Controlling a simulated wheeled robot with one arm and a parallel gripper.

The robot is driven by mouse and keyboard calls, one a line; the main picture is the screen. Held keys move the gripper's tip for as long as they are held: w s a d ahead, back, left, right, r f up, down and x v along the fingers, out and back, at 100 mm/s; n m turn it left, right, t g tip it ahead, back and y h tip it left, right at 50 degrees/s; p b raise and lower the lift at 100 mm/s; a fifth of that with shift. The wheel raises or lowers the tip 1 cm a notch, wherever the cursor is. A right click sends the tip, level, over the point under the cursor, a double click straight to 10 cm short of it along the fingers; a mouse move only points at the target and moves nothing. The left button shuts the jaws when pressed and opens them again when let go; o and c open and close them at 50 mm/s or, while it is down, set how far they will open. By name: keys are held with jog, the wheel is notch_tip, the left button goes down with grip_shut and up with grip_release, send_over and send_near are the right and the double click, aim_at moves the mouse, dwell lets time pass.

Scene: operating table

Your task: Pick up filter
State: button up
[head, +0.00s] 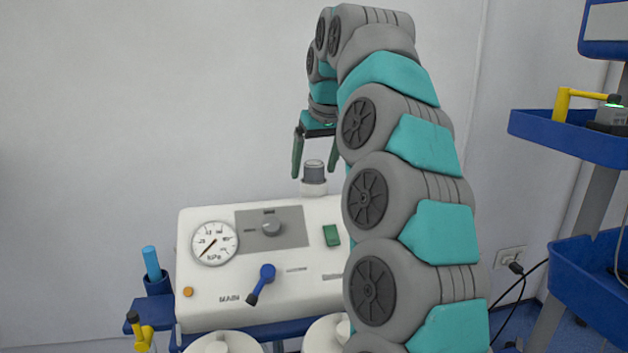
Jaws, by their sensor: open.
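The fingers appear to be on either side of the cylinder's top in the picture. From this one view I cannot tell whether they are level with it in depth. Nothing is between the fingers higher up. My arm hides the right part of the machine.
A blue cylinder (151,262) stands at left. Blue shelves (570,137) stand at right. The wall is behind.

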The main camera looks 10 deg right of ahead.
jog(key=shift+w+f, duration=0.1)
jog(key=shift+f, duration=0.15)
jog(key=shift+c, duration=0.4)
grip_shut()
